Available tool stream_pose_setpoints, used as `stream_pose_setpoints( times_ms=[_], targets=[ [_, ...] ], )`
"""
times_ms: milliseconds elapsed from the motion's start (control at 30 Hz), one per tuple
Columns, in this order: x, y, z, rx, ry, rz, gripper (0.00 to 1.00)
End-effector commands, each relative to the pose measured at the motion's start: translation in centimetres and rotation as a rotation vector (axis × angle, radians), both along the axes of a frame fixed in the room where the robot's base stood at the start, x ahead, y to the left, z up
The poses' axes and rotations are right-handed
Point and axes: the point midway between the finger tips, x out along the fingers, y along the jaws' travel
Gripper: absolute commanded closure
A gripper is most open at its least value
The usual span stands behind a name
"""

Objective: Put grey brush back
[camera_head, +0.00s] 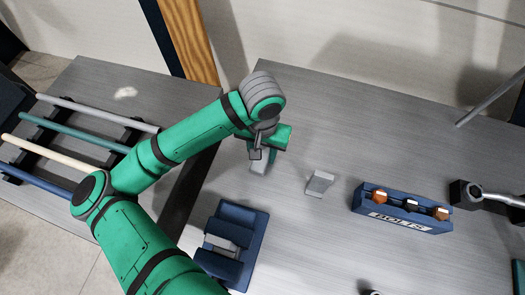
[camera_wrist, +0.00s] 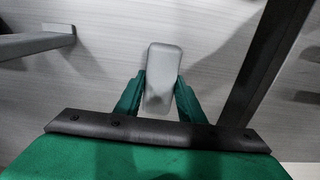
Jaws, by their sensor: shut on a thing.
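A small grey block (camera_head: 320,183) lies right of my gripper. A blue "BOLTS" box (camera_head: 402,222) with several pieces stands further right, beside a dark clamp with a metal rod (camera_head: 490,196). Coloured rods (camera_head: 80,139) lie in a rack on the left table.

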Motion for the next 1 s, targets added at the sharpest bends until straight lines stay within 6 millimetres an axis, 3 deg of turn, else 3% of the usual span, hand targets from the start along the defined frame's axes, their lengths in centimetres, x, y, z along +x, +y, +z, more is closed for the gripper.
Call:
stream_pose_setpoints(
  times_ms=[233,267,300,333,733,1000],
  targets=[
    [0.0,0.3,-0.2,0.001,0.000,0.006,0.82],
    [0.0,0.3,-0.2,0.001,0.000,0.006,0.57],
    [0.0,0.3,-0.2,0.001,0.000,0.007,0.48],
    [0.0,0.3,-0.2,0.001,0.000,0.007,0.46],
    [0.1,0.3,0.5,0.001,-0.003,0.005,0.46],
    [0.1,0.3,4.7,0.004,-0.004,0.003,0.46]
  ],
)
